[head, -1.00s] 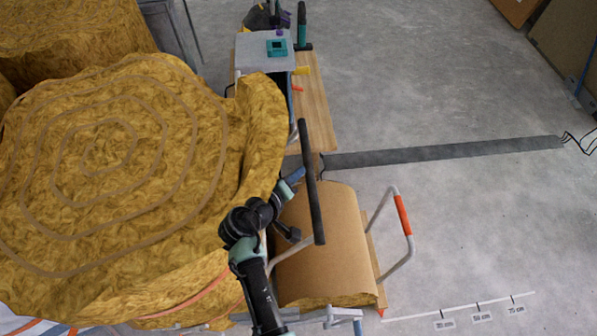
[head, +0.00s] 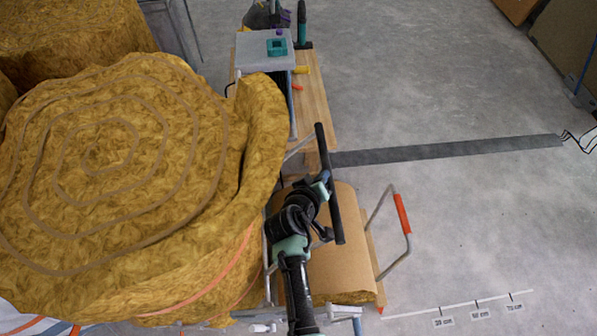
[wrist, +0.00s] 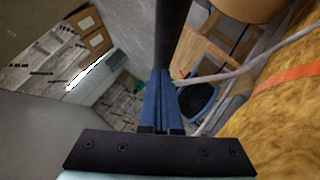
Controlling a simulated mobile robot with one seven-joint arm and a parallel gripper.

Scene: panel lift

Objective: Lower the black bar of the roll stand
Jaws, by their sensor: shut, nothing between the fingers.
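The black bar (head: 336,215) of the roll stand runs lengthwise above the brown paper-faced roll piece (head: 345,265) in the head view. Thin grey side arms (head: 298,150) carry it. My gripper (head: 324,183) is at the bar's left side, near its middle. In the wrist view the blue fingers (wrist: 161,100) are closed together, with nothing between them. Their tips meet the black bar (wrist: 172,35) in the picture and seem to touch it; the exact contact is hidden.
A large yellow insulation roll (head: 110,190) fills the left. A grey hoop with an orange grip (head: 402,213) stands right of the stand. A wooden bench with a grey box (head: 265,52) is behind. The concrete floor at right is clear, with a dark strip (head: 450,150) across it.

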